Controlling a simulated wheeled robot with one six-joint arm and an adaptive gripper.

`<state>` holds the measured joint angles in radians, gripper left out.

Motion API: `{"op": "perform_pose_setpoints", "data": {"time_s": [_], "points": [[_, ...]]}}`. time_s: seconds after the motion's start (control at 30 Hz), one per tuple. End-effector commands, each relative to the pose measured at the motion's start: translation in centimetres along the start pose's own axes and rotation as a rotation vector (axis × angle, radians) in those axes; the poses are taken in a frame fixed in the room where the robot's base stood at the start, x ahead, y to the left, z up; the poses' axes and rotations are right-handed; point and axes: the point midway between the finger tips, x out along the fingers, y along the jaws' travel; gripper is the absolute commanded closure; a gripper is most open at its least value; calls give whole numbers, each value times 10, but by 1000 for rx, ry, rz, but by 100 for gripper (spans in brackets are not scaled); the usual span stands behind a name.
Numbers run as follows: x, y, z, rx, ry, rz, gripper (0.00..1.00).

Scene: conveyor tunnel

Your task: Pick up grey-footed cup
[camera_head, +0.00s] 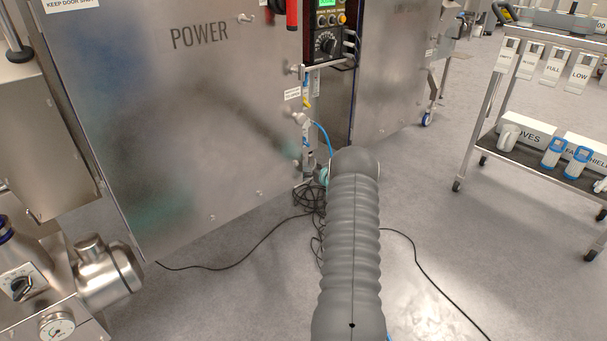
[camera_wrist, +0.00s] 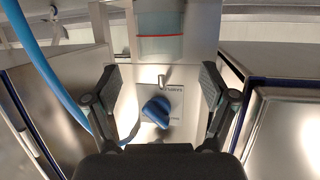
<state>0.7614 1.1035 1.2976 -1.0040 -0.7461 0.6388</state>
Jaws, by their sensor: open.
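I cannot make out a grey-footed cup in either view. A white cup-like vessel (camera_head: 508,136) stands on the lower shelf of the cart at the right of the head view; its foot is too small to tell. My gripper (camera_wrist: 160,85) is open and empty in the wrist view, its two fingers spread left and right. Beyond them is a panel with a blue knob (camera_wrist: 157,112), below a clear cylinder with a red line (camera_wrist: 160,40). In the head view, my grey ribbed arm hides the gripper.
A large steel cabinet marked POWER (camera_head: 200,120) fills the left and middle. The cart (camera_head: 480,135) also bears white boxes and blue-and-white items (camera_head: 577,162). Black cables (camera_head: 245,243) lie on the floor. Grey floor between arm and cart is mostly clear. A blue hose (camera_wrist: 45,65) runs along the wrist view's left.

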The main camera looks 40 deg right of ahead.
Motion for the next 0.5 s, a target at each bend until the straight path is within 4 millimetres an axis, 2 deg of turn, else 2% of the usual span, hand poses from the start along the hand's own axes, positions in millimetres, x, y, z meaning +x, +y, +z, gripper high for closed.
{"op": "perform_pose_setpoints", "data": {"time_s": [0.3,0.5], "points": [[36,-1,1,-3,2,-2,16],[52,-1,0,-1,1,-1,16]]}}
